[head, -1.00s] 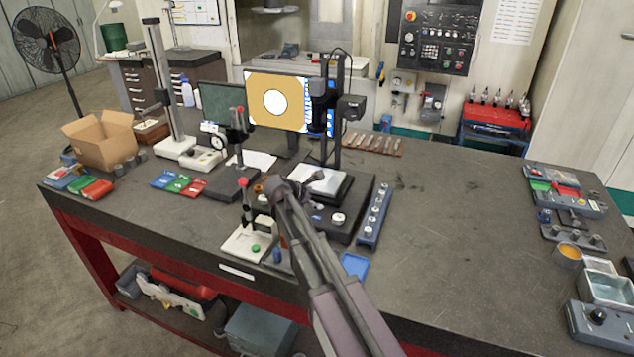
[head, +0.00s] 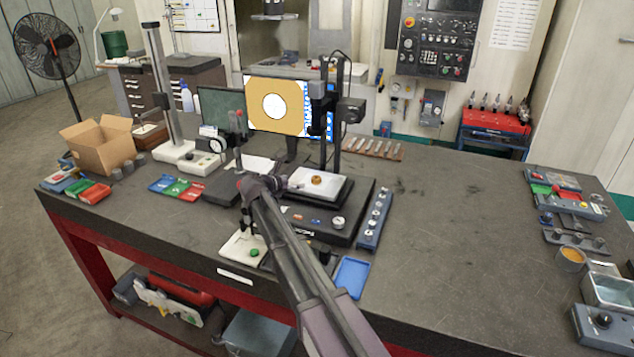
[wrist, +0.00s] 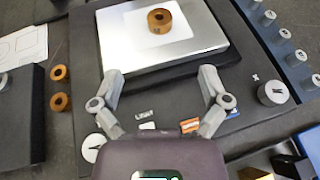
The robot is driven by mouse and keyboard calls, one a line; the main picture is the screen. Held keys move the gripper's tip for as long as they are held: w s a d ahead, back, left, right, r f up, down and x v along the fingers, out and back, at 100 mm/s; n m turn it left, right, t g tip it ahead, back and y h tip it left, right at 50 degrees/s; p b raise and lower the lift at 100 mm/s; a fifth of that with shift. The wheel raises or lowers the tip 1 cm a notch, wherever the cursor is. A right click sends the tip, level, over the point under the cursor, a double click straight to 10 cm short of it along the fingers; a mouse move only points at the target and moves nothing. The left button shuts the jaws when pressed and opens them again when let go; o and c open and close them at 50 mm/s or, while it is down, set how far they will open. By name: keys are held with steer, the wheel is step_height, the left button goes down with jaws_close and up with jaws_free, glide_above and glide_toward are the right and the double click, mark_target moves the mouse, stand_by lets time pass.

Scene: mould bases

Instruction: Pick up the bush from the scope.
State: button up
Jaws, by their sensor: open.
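The bush (wrist: 160,20) is a small brown-gold ring with a hole. It stands on the lit stage of the scope (wrist: 190,48), at the top middle of the wrist view. In the head view the bush (head: 316,180) sits on the white stage under the column of the scope (head: 322,90). My gripper (wrist: 162,84) is open and empty, its two fingers spread on the near side of the stage, short of the bush. In the head view my arm reaches to the left of the stage, and the fingertips are hard to make out.
Two brown rings (wrist: 59,87) lie left of the scope base. A blue rail with several grey pegs (head: 374,220) stands to the right. A blue tray (head: 351,277) lies at the front edge. A dial stand (head: 238,140) is close on the left. The table's right middle is clear.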

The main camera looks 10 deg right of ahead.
mark_target(315, 179)
steer(key=shift+b+x, duration=1.4)
steer(key=shift+x, duration=2.55)
steer(key=shift+b+x, duration=1)
steer(key=shift+x, duration=1.6)
jaws_close()
steer(key=shift+r, duration=0.1)
step_height(315, 179, up, 3)
steer(key=p, duration=0.3)
steer(key=s+r+p, duration=0.1)
steer(key=s+p, duration=0.1)
steer(key=s, duration=1.4)
steer(key=shift+d+r, duration=0.2)
steer(key=shift+r, duration=0.15)
